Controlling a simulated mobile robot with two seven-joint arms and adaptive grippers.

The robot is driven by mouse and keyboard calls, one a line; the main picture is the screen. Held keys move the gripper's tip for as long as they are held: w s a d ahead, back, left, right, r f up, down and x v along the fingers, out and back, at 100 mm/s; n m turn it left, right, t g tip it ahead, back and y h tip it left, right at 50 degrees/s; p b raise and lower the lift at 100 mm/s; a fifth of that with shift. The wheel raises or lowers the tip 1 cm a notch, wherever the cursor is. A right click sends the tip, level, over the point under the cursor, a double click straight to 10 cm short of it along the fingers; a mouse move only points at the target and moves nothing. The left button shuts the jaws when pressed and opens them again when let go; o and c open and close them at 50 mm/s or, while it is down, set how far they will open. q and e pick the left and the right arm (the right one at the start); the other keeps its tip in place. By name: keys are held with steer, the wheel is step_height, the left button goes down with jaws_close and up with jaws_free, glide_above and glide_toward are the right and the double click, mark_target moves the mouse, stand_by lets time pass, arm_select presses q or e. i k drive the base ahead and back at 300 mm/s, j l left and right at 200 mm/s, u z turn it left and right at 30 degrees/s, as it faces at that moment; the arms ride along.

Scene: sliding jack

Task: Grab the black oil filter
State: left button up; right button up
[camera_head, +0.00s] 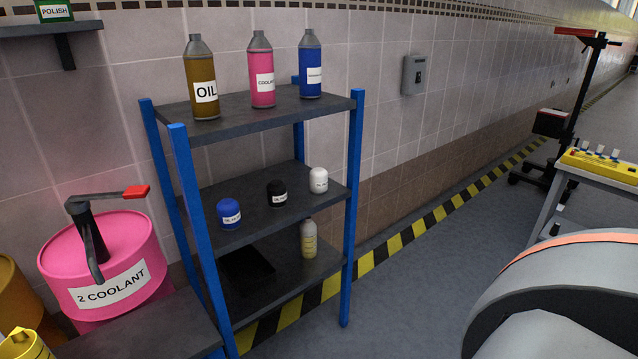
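The black oil filter (277,192) stands upright on the middle shelf (262,222) of a blue-posted rack, with a white label facing me. A blue oil filter (229,213) stands to its left and nearer the front edge. A white oil filter (318,180) stands to its right. The three are apart from each other. Neither of my grippers shows in the head view.
Bottles of oil (202,80), pink coolant (261,72) and a blue bottle (310,66) stand on the top shelf. Blue posts (352,200) flank the shelves. A pink coolant drum (105,262) stands at left.

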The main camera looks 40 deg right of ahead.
mark_target(276, 189)
steer(key=l+u, duration=0.3)
steer(key=l, duration=0.3)
steer(key=l+u, duration=0.3)
steer(key=l, duration=0.3)
steer(key=l+u, duration=0.2)
steer(key=l, duration=0.8)
steer(key=l+z, duration=0.1)
steer(key=l, duration=0.4)
steer(key=i+l+z, duration=0.1)
steer(key=l, duration=0.35)
steer(key=l+z, duration=0.4)
steer(key=l, duration=0.6)
steer(key=l+z, duration=0.1)
steer(key=l, duration=0.9)
